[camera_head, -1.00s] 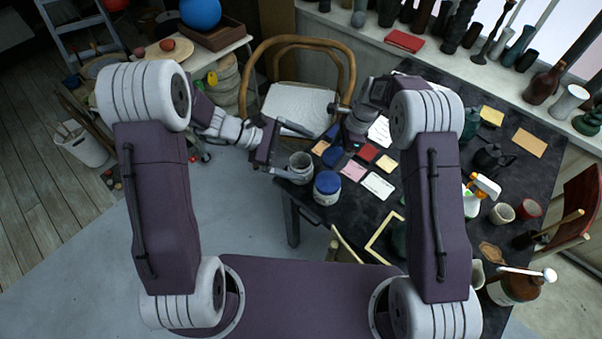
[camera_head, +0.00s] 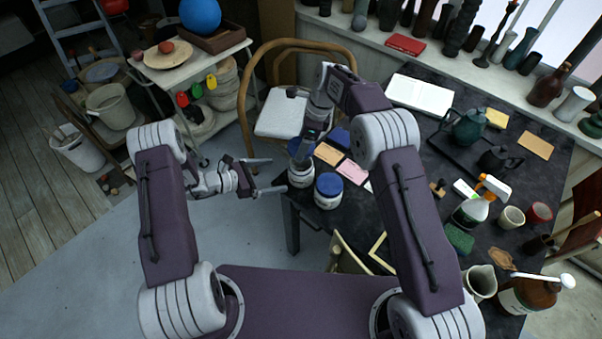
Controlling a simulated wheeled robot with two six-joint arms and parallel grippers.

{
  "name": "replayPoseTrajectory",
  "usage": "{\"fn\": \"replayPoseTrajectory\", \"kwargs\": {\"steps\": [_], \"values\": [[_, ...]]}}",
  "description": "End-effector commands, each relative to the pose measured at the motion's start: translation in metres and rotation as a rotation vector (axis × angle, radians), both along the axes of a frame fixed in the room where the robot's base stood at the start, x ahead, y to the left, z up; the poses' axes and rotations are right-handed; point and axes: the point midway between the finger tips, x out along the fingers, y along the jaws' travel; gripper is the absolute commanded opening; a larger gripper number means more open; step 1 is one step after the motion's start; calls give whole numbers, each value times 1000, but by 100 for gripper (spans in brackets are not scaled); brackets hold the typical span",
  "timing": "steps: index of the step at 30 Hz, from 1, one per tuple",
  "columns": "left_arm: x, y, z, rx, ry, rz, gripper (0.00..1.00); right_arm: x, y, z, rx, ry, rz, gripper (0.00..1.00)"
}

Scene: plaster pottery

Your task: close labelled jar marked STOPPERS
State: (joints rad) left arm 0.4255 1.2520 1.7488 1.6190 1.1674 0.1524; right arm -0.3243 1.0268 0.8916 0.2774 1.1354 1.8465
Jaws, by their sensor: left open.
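An off-white labelled jar (camera_head: 301,174) stands at the near left corner of the dark table; its label is too small to read. I cannot tell whether the lid is seated or just above the rim. A second jar (camera_head: 328,195) with a blue lid stands beside it, to the right. My left gripper (camera_head: 268,176) is open and empty, left of the first jar, fingers pointing toward it and apart from it.
Another blue lid (camera_head: 340,138) lies behind the jars, near paper cards (camera_head: 352,171). A chair (camera_head: 283,116) stands behind the table's left end. A spray bottle (camera_head: 475,208), teapots and cups fill the right side.

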Motion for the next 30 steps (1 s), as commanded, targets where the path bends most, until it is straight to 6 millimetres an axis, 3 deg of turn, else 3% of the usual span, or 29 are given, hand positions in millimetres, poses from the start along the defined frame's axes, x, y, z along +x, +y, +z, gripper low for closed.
{"fn": "replayPoseTrajectory", "kwargs": {"steps": [18,30], "values": [[48,-84,-40,0,-1,-4,100,0,0,0,0,0,0,38],[54,-93,-44,0,0,-1,100,0,0,0,0,0,0,38]]}}
